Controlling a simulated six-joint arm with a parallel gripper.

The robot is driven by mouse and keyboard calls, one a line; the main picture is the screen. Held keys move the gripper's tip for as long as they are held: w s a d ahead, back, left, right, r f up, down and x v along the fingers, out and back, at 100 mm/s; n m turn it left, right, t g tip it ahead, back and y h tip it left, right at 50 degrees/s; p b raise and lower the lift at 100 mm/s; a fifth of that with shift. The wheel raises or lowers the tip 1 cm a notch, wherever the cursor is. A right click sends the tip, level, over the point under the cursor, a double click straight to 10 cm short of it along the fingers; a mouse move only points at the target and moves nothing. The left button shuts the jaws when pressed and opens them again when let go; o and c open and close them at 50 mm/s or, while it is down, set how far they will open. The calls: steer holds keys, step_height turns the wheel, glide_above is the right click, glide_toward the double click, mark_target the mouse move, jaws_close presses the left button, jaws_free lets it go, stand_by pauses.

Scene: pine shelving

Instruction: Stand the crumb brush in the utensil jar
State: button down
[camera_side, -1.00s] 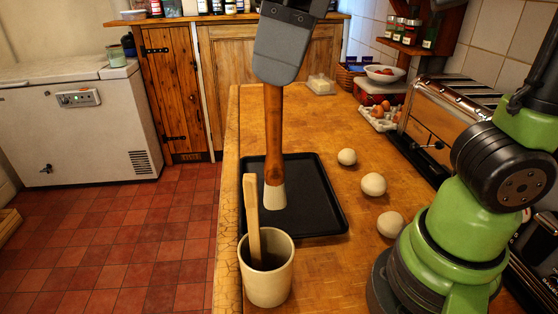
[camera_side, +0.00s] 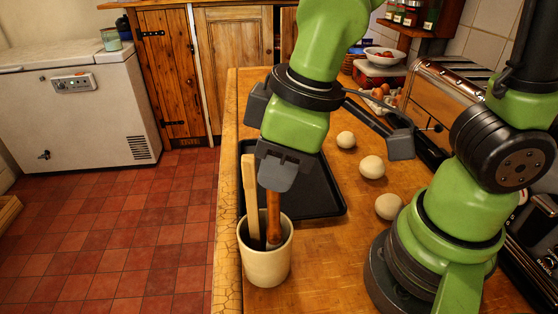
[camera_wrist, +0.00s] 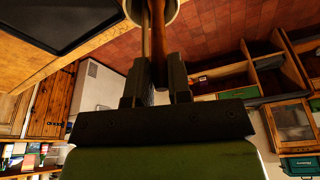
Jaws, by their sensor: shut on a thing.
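The crumb brush (camera_side: 273,222) has a brown wooden handle and stands about upright, its lower end inside the utensil jar and hidden by the jar's wall. The cream utensil jar (camera_side: 265,266) stands on the counter near its left edge. A pale wooden utensil (camera_side: 251,195) leans in the jar, to the left of the brush. My gripper (camera_side: 275,185) is just above the jar, shut on the upper end of the brush handle. In the wrist view, my gripper's fingers (camera_wrist: 157,85) close around the handle, and the jar's rim (camera_wrist: 172,14) shows at the top.
A black baking tray (camera_side: 320,190) lies just behind the jar. Several pale dough balls (camera_side: 372,167) lie to its right. A toaster (camera_side: 450,95) stands at the right wall. The counter's left edge drops to the tiled floor (camera_side: 120,240).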

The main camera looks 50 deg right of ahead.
steer(key=shift+f, duration=0.1)
steer(key=shift+f, duration=0.5)
steer(key=c, duration=1.1)
jaws_free()
steer(key=shift+o, duration=0.2)
steer(key=shift+r, duration=0.55)
steer(key=v, duration=1.2)
steer(key=s+d+f+m+t, duration=0.1)
steer(key=d+m+t, duration=0.3)
steer(key=d+m, duration=0.4)
steer(key=shift+s+d+f+m+t+y, duration=0.2)
steer(key=shift+s+f+m+t+y, duration=0.1)
steer(key=shift+s+m, duration=0.45)
